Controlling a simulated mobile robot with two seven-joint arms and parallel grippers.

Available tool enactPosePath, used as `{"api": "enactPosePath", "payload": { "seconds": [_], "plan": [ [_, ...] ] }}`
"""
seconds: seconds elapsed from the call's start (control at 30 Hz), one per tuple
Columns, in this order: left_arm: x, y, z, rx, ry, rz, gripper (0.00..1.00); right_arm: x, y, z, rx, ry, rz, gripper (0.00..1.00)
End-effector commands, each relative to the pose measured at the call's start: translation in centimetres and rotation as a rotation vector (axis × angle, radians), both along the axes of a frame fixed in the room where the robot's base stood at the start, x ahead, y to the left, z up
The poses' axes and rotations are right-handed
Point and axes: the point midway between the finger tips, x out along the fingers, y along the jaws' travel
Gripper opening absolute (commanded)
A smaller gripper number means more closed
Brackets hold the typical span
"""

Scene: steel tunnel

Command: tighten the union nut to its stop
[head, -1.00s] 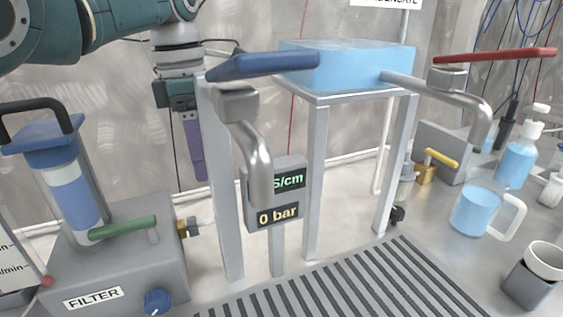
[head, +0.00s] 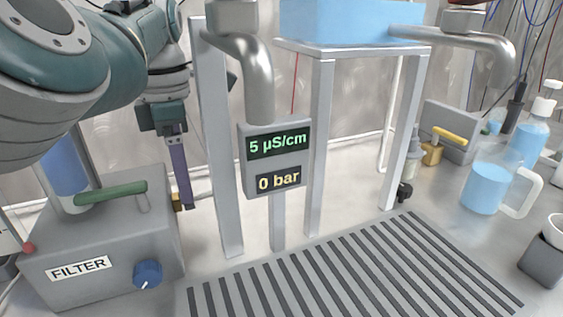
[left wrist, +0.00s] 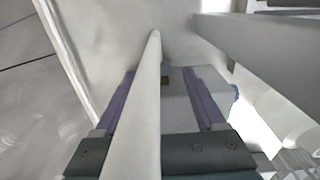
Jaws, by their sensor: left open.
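A small brass fitting (head: 177,201) shows at the right side of the grey filter box, mostly hidden behind my left gripper. It may be the union nut; I cannot make out its shape. In the left wrist view the fingers (left wrist: 161,72) stand apart, open. I cannot tell whether they touch the fitting. My right gripper is not in view.
The filter box (head: 95,250) has a green lever (head: 110,192) and a blue knob (head: 147,273). A metal stand post (head: 220,150) and a display (head: 277,158) reading 5 µS/cm and 0 bar stand right of the gripper. A pale pipe (left wrist: 147,110) crosses the left wrist view. The slotted grate (head: 330,280) is clear.

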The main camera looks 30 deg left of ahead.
Motion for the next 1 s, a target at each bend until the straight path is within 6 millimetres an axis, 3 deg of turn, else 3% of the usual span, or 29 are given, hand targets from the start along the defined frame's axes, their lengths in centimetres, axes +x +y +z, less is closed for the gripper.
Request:
{"api": "enactPosePath", "payload": {
  "seconds": [0.03,0.2,0.53,1.0],
  "plan": [
    [-0.1,0.0,-1.1,-0.002,0.003,0.000,0.72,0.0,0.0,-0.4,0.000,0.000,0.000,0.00],
    [0.0,0.0,-2.9,-0.001,0.000,0.000,0.72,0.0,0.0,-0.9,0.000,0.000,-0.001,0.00],
    [0.0,0.0,-3.2,0.000,-0.001,0.001,0.72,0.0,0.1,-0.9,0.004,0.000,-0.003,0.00],
    [0.0,0.0,-3.2,-0.001,-0.001,0.000,0.20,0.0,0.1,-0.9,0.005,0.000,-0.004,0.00]
  ]
}}
